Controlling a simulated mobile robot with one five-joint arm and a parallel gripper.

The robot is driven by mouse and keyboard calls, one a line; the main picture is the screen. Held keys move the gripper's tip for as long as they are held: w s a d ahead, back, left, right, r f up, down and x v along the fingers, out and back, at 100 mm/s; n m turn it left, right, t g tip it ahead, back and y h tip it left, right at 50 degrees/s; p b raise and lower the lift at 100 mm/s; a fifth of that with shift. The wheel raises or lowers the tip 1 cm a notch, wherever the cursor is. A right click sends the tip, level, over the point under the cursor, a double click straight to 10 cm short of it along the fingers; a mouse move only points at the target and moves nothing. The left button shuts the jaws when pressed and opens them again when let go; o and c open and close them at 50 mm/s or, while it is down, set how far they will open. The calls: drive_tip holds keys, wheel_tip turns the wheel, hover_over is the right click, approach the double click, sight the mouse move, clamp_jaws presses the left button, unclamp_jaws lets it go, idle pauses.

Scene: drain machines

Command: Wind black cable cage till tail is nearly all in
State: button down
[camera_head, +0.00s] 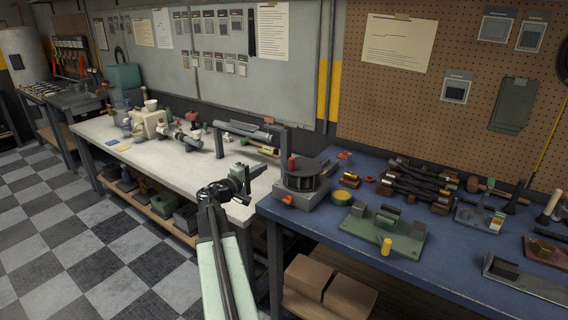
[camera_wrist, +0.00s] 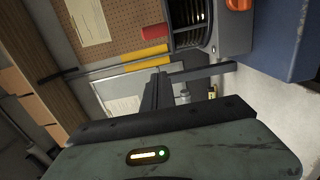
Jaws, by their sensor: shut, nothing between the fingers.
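The black cable cage (camera_head: 302,180) is a round dark drum with a flat top on a grey base, at the near left corner of the blue bench. A red upright knob (camera_head: 292,162) stands on its top. In the wrist view the cage (camera_wrist: 190,42) lies sideways at the upper right, with coils behind its bars and the red knob (camera_wrist: 155,32) beside it. My gripper (camera_head: 246,173) is shut and empty, left of the cage and apart from it, over the pale bench. Its shut fingers also show in the wrist view (camera_wrist: 158,88). I cannot make out a cable tail.
An orange knob (camera_head: 287,200) sits at the cage's base. A yellow-rimmed tub (camera_head: 342,196) and a green plate machine (camera_head: 383,232) stand to its right. A grey tube machine (camera_head: 245,132) stands behind my gripper on the pale bench (camera_head: 100,130). The checkered floor at left is clear.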

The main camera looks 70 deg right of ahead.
sight(302, 168)
drive_tip(key=s+d, duration=0.6)
drive_tip(key=d, duration=0.1)
idle(0.4)
drive_tip(key=shift+s+a, duration=0.6)
drive_tip(key=shift+s, duration=0.3)
